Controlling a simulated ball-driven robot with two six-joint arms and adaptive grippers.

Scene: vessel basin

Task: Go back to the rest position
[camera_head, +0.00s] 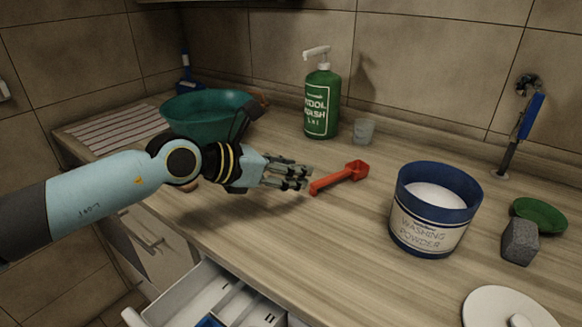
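My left gripper (308,178) reaches in from the left and hovers over the middle of the counter. Its fingers point right and stand a little apart, with nothing seen between them. A red scoop (342,176) lies on the counter just past the fingertips, its handle end close to them. I cannot tell whether they touch. My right gripper is not in view.
A blue-rimmed washing powder tub (428,226) stands right, near a grey block (519,241), green dish (540,214) and white lid (508,308). A green pump bottle (321,105), cup (364,131) and teal basin (207,115) stand behind. An open drawer (185,296) juts out in front.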

